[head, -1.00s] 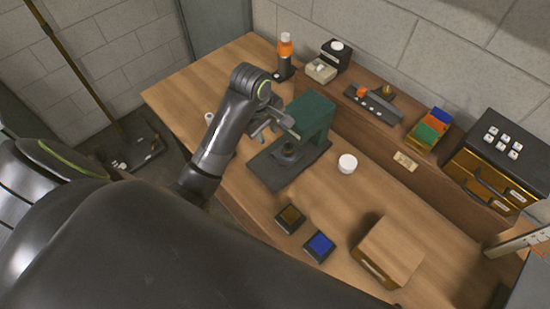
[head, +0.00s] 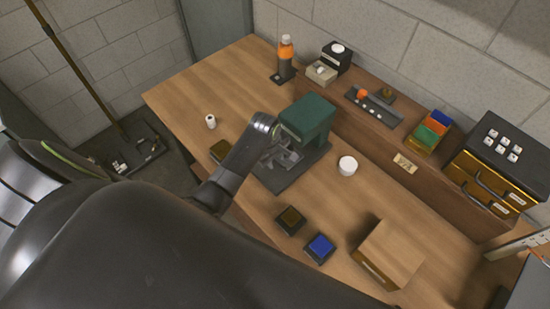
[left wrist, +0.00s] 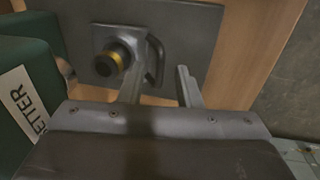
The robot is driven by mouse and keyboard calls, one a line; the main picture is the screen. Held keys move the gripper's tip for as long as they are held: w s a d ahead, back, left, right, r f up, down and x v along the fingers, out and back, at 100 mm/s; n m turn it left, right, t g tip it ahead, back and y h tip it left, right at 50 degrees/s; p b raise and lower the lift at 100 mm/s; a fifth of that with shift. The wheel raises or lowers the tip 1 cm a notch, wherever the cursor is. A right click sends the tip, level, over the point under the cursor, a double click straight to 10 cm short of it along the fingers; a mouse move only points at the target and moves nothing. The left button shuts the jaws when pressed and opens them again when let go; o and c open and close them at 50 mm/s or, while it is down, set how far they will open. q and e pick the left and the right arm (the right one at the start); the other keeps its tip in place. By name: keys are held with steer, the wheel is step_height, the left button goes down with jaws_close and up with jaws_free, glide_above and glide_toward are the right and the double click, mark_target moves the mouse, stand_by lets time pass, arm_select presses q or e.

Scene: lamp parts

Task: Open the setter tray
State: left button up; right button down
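The setter is a green machine (head: 308,115) on a dark base plate (head: 300,172), standing on the wooden bench. In the left wrist view its green body (left wrist: 20,85), with a label ending in "ETTER", is at the left. The dark plate (left wrist: 195,25) carries a round post with a brass ring (left wrist: 118,60). A curved black handle (left wrist: 157,60) lies beside the post. My left gripper (head: 283,158) is low over the plate, in front of the green body. Its fingers (left wrist: 158,75) are apart, with the handle just beyond and between their tips; contact cannot be told. My right gripper is not in view.
A white round cap (head: 347,165) sits right of the setter. Two small dark trays, one with a blue pad (head: 320,246), and a wooden box (head: 388,250) stand in front. A raised shelf (head: 375,140) holds a drawer cabinet (head: 495,165). The bench's far left is mostly clear.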

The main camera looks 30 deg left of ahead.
arm_select(q)
steer(key=shift+w+f, duration=0.1)
steer(key=shift+f, duration=0.4)
steer(key=shift+c, duration=0.3)
jaws_close()
